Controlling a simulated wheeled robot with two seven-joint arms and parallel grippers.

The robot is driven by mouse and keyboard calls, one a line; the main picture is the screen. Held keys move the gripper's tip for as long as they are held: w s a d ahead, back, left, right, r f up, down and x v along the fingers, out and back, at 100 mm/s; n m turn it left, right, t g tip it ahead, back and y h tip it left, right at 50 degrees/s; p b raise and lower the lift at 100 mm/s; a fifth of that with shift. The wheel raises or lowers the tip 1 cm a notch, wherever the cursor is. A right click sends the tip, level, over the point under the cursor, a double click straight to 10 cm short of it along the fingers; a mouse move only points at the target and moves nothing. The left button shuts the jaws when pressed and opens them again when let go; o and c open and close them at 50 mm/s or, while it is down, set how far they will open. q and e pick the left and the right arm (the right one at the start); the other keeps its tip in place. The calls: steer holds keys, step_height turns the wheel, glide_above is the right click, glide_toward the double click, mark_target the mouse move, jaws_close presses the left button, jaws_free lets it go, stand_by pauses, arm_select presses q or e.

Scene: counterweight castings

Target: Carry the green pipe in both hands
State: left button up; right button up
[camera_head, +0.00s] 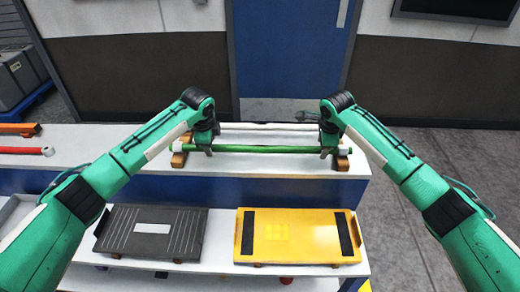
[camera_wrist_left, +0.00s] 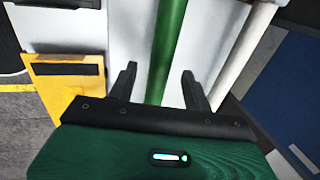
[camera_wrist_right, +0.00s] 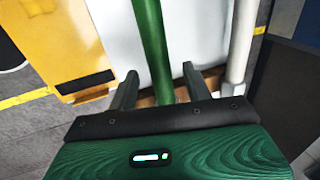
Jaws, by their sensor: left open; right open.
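The green pipe (camera_head: 265,149) lies across wooden supports on the white bench top, with pale ends. My left gripper (camera_head: 208,150) is at the pipe's left part, its open fingers on either side of the pipe. In the left wrist view the green pipe (camera_wrist_left: 168,50) runs between the fingers of my left gripper (camera_wrist_left: 160,82), apart from both. My right gripper (camera_head: 329,152) is at the pipe's right part, also open. In the right wrist view the pipe (camera_wrist_right: 152,45) passes between the fingers of my right gripper (camera_wrist_right: 160,85). Whether the fingers touch it is unclear.
A white pipe (camera_head: 270,127) lies parallel just behind the green one. Wooden supports (camera_head: 342,162) hold the ends. A dark grey casting (camera_head: 152,243) and a yellow casting (camera_head: 297,255) lie on the lower shelf in front. Red and orange pieces (camera_head: 20,151) lie at the far left.

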arm_select(q)
steer(key=shift+x, duration=0.95)
arm_select(e)
steer(key=shift+x, duration=0.95)
arm_select(q)
jaws_close()
arm_select(e)
jaws_close()
arm_select(q)
steer(key=shift+r, duration=0.1)
arm_select(e)
steer(key=shift+r, duration=0.1)
